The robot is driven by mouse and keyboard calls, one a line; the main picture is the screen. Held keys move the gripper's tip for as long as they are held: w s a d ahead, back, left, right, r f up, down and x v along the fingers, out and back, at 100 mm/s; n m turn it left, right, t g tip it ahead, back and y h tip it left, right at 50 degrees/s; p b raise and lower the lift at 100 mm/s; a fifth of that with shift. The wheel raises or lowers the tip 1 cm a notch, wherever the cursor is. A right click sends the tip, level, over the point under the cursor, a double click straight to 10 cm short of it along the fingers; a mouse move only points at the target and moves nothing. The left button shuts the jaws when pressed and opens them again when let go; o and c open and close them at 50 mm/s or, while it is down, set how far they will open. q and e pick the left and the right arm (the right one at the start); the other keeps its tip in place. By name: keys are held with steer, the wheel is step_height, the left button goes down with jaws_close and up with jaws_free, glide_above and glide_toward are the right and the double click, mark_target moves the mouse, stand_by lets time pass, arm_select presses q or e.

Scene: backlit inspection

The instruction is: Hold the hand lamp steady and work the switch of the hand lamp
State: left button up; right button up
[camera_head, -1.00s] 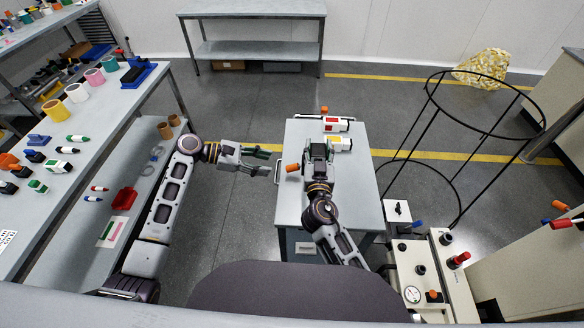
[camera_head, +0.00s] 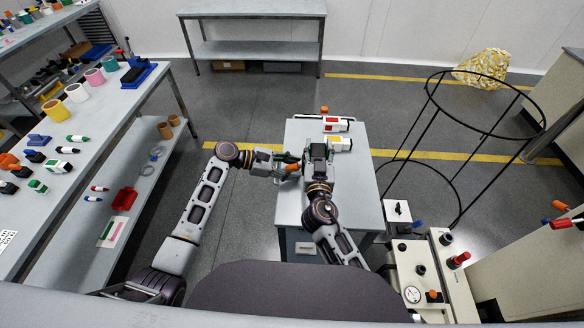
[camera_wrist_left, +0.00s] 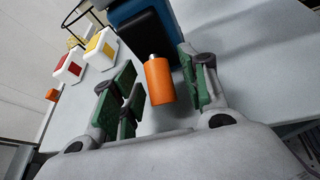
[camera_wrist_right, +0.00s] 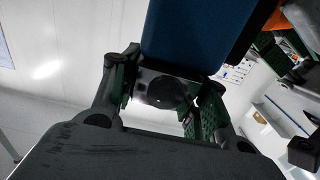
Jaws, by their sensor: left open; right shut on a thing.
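The hand lamp has a blue body (camera_wrist_left: 130,22) with a black part and an orange cylinder (camera_wrist_left: 160,82) on a short metal stem, seen in the left wrist view. The blue body (camera_wrist_right: 195,30) also fills the top of the right wrist view. My right gripper (camera_wrist_right: 162,90) is shut on the lamp and hides most of it in the head view. My left gripper (camera_head: 288,164) is open at the lamp's left side. In the left wrist view its fingers (camera_wrist_left: 157,72) stand on either side of the orange cylinder, with gaps visible.
The lamp is over a small grey table (camera_head: 352,190). White boxes with red (camera_head: 336,124) and yellow (camera_head: 339,144) faces stand near its far end. A shelf bench (camera_head: 100,120) with many items is at left. A black ring frame (camera_head: 435,140) stands at right.

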mark_target(293, 166)
steer(key=shift+f, duration=0.35)
arm_select(q)
jaws_close()
steer(key=shift+r+y, duration=0.2)
steer(key=shift+y, duration=0.2)
steer(key=y, duration=0.1)
steer(key=r+y, duration=0.1)
steer(key=y, duration=0.2)
steer(key=shift+r+m, duration=0.3)
steer(key=shift+d+r+g+y, duration=0.1)
steer(key=shift+r+y, duration=0.15)
steer(key=shift+y, duration=0.6)
steer(key=shift+r+g+y, duration=0.1)
steer(key=shift+r+y, duration=0.2)
steer(key=shift+y, duration=0.6)
steer(key=shift+d+r+g+y, duration=0.1)
steer(key=shift+r+y, duration=0.15)
steer(key=shift+y, duration=0.6)
